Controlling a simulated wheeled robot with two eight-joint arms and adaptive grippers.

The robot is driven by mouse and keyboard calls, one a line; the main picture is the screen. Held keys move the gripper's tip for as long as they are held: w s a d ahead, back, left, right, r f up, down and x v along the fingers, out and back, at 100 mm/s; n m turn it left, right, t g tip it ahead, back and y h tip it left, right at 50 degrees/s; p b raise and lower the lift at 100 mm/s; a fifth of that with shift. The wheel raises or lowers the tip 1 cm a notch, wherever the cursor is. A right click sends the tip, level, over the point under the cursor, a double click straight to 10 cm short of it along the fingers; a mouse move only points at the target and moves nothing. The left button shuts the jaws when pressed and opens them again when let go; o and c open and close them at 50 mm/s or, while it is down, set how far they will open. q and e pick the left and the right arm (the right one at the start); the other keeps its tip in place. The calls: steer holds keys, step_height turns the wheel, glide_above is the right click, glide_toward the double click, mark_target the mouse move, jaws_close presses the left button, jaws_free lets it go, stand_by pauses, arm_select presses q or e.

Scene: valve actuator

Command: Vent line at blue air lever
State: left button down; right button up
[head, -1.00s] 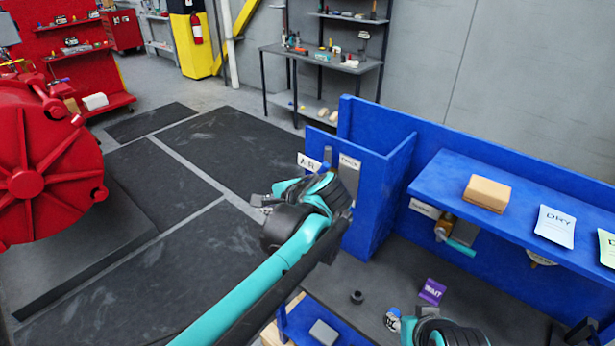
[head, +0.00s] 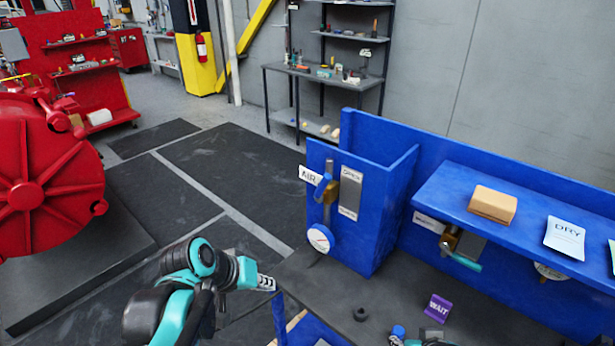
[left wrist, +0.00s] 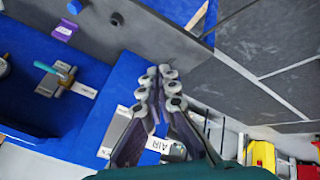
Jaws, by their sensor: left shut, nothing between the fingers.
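In the head view, the blue air lever (head: 323,188) is on a vertical grey pipe on the blue panel, beside a white AIR label (head: 309,176). A plate (head: 350,193) to its right reads OPEN at the top; its lower word is too small to read. A round white gauge (head: 319,239) sits below the lever. My left gripper (head: 266,283) is shut and empty, below and left of the gauge, apart from the lever. In the left wrist view its fingers (left wrist: 165,80) are together, partly covering the AIR label (left wrist: 157,145). My right gripper barely shows at the bottom edge.
A brass valve with a teal handle (head: 465,261) is under the blue shelf (head: 455,185). A tan block (head: 492,204) and a DRY card (head: 565,239) lie on that shelf. A purple WAIT block (head: 438,307) and a dark ring (head: 360,314) stand on the bench.

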mark_target(321, 190)
arm_select(q)
steer(key=w+a+r+t+h+p, duration=0.1)
steer(key=w+a+r+h+p, duration=0.1)
steer(key=w+r+h+p, duration=0.65)
steer(key=w+a+r+h+b, duration=0.1)
steer(key=w+a+r+h, duration=0.15)
steer(key=w+r, duration=0.7)
steer(key=w+d+f, duration=0.3)
steer(key=d, duration=0.3)
steer(key=w+d+f, duration=0.3)
steer(key=d, duration=0.3)
steer(key=shift+w+f+y+b, duration=0.25)
steer(key=shift+y+b, duration=0.15)
